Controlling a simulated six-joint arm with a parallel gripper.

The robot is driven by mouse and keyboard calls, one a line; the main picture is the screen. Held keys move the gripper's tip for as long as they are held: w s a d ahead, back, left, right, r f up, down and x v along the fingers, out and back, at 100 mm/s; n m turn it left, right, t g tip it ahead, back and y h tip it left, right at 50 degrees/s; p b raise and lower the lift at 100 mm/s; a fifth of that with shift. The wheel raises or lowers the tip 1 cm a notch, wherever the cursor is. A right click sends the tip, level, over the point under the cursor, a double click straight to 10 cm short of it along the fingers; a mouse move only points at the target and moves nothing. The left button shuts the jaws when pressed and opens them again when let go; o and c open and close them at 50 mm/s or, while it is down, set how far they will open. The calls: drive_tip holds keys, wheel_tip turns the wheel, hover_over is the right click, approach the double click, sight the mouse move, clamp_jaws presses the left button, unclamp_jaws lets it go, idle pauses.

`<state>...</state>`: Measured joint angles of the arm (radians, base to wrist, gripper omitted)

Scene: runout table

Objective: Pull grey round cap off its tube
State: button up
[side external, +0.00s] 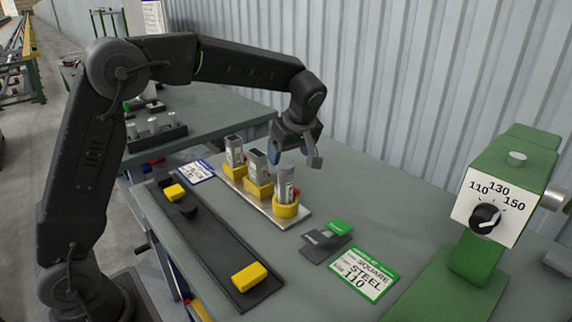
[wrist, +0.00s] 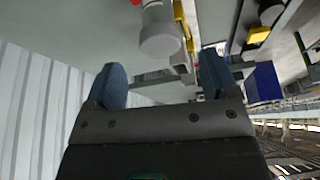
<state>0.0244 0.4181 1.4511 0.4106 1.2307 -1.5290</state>
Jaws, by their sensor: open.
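Three grey tubes stand upright in yellow holders on a metal plate (side external: 262,203) in the side external view. The nearest tube (side external: 286,189) has a grey round cap (side external: 287,171) on top; the other two have darker, squarer tops. My gripper (side external: 309,158) is open and empty, above and slightly right of the round-capped tube, apart from it. In the wrist view, a grey round end, apparently this cap (wrist: 160,41), shows ahead between the two blue fingertips of my gripper (wrist: 162,72). Neither finger appears to touch it.
A dark rail (side external: 221,249) with yellow blocks and a black knob lies left of the plate. Green and grey pieces (side external: 325,240) and a lettered green-edged card (side external: 364,274) lie in front. A green dial machine (side external: 490,205) stands right. A corrugated wall (side external: 400,80) rises behind.

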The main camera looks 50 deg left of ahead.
sight(286, 164)
drive_tip(key=shift+x, duration=2.75)
drive_tip(key=c, duration=1.4)
drive_tip(key=shift+r, duration=2.55)
